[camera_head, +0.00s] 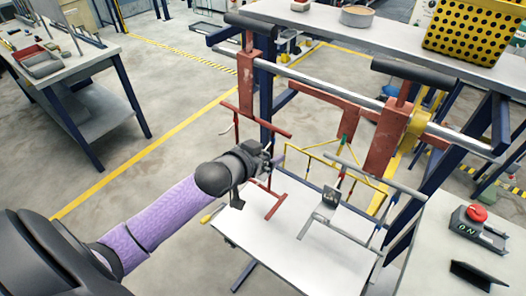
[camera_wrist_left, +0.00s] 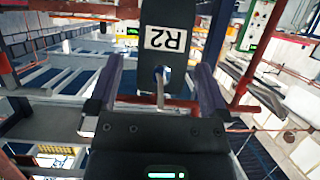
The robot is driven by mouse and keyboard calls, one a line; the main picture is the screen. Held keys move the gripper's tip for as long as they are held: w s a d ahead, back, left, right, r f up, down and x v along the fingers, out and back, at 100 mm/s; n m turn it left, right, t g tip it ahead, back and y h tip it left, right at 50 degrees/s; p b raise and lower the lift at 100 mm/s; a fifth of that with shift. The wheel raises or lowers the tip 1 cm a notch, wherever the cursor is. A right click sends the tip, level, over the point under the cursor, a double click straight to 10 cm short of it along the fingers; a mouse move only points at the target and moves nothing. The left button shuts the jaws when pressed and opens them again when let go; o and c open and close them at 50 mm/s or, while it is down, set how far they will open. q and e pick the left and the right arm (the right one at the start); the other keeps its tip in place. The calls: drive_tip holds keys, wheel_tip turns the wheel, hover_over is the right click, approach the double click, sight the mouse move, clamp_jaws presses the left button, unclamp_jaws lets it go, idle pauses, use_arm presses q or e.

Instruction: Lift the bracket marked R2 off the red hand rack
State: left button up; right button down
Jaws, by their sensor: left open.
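In the left wrist view the dark bracket marked R2 (camera_wrist_left: 165,60) has a white label that reads upside down. A metal hook passes through the hole at its near end. The fingers of my left gripper (camera_wrist_left: 162,95) are open, one on each side of the bracket's near end. My right gripper is not in view.
A yellow rack (camera_head: 297,150) and a grey rack (camera_head: 365,176) stand right of the red one. A dark bracket (camera_head: 330,197) hangs on the grey rack. A white table (camera_head: 255,233) lies below. A red button box (camera_head: 478,228) is at the right.

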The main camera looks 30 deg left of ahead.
use_arm(q)
clamp_jaws()
drive_tip(key=shift+s+r+p, duration=0.2)
drive_tip(key=shift+r+p, duration=0.35)
drive_tip(key=shift+p, duration=0.3)
idle(0.3)
drive_tip(key=shift+s+r+p, duration=0.35)
drive_tip(key=shift+s+p, duration=0.15)
drive_tip(key=shift+p, duration=0.35)
drive_tip(key=shift+a, duration=0.1)
